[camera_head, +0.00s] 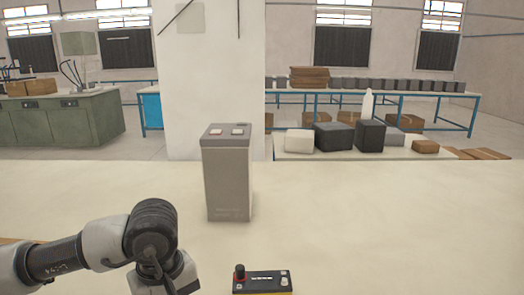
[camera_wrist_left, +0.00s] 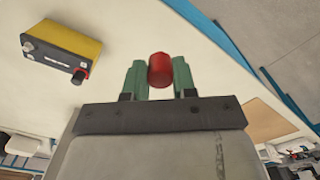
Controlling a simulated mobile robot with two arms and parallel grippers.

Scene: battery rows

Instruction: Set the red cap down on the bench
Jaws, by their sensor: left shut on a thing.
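My left gripper (camera_wrist_left: 159,66) shows in the left wrist view, with its two green fingers shut on the red cap (camera_wrist_left: 160,72). The cap is a small, rounded red piece held between the fingertips. Pale bench surface shows behind it, but I cannot tell how far the cap is from the bench (camera_head: 350,215). In the head view my left arm comes in at the lower left, and its gripper and the cap are below the frame. My right gripper is in neither view.
A tall grey battery (camera_head: 227,175) with two terminals on top stands on the bench. The bench's right side is clear.

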